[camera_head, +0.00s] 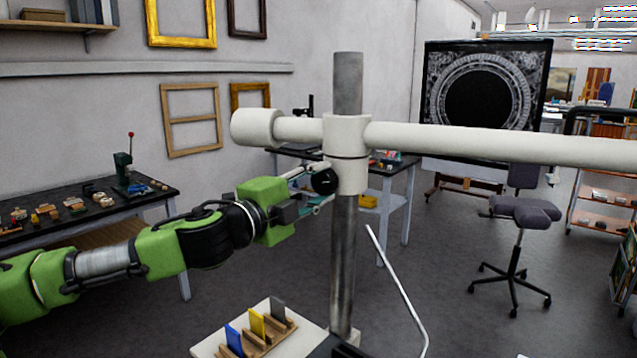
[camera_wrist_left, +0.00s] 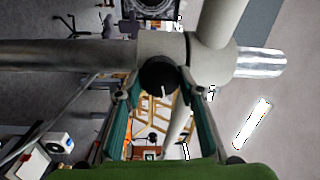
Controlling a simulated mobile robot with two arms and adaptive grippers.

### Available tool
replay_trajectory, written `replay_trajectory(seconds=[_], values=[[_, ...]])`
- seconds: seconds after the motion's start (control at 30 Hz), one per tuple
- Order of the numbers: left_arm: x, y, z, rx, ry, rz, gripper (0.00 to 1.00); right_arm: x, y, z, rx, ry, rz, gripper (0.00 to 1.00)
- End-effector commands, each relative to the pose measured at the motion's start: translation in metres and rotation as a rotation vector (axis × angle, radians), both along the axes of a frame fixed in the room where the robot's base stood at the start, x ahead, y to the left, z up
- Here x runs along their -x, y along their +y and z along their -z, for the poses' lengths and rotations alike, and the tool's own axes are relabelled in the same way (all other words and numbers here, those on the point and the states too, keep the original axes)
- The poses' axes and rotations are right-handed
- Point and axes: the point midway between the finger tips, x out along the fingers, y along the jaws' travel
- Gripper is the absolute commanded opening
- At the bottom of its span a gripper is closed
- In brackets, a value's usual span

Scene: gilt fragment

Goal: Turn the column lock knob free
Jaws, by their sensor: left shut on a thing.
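The black round column lock knob (camera_head: 324,181) sticks out of the lower left side of a white collar (camera_head: 347,145) on an upright metal column (camera_head: 343,262). My left gripper (camera_head: 318,190) reaches in from the left and is shut on the knob, with one finger above and one below. In the left wrist view the knob (camera_wrist_left: 158,77) carries a short white mark, and the teal fingers of the gripper (camera_wrist_left: 160,92) stand on either side of it. The far side of the knob and its stem are hidden. My right gripper does not show.
A long white horizontal bar (camera_head: 480,142) crosses through the collar to the right edge. A white board with a slotted wooden rack (camera_head: 262,338) stands low by the column. A thin bent white rod (camera_head: 400,285) rises right of it. A swivel chair (camera_head: 522,212) stands farther back.

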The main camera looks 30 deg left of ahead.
Motion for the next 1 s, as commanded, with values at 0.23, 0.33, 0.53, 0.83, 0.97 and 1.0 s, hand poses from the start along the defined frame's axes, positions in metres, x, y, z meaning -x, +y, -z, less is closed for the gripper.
replay_trajectory(seconds=[0.23,0.33,0.53,0.83,0.97,1.0], values=[[-0.0004,0.0028,-0.0034,-0.096,-0.013,-0.007,0.14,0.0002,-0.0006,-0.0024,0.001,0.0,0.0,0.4],[-0.0004,0.0031,-0.0035,-0.114,-0.015,-0.008,0.14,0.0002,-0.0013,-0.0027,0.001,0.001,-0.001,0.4],[-0.0004,0.0033,-0.0041,-0.127,-0.017,-0.009,0.14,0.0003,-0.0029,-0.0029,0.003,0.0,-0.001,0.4],[-0.0004,0.0037,-0.005,-0.127,-0.019,-0.009,0.38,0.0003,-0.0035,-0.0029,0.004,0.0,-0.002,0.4],[-0.0004,0.003,-0.004,-0.126,-0.017,-0.008,0.52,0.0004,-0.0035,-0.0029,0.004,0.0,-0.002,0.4],[-0.0003,0.0027,-0.0035,-0.126,-0.016,-0.006,0.52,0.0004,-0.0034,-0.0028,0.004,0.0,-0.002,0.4]])
